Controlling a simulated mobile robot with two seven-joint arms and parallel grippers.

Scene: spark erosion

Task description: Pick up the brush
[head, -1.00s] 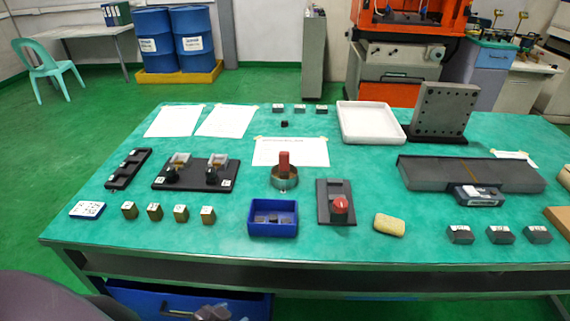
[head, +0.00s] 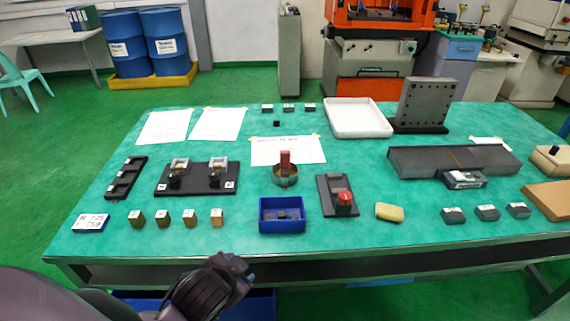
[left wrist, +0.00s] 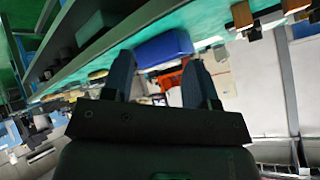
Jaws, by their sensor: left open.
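A red upright handle (head: 285,159) stands in a round metal cup (head: 285,178) near the middle of the green table; it looks like the brush, but its bristles are hidden. My left gripper (head: 238,268) is at the table's front edge, in front of the blue bin and well short of the cup. In the left wrist view its two fingers (left wrist: 160,80) are apart with nothing between them. My right gripper is in neither view.
A blue bin (head: 282,226) stands between my left gripper and the cup. Brass blocks (head: 190,217) and a black two-post fixture (head: 196,190) are left.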

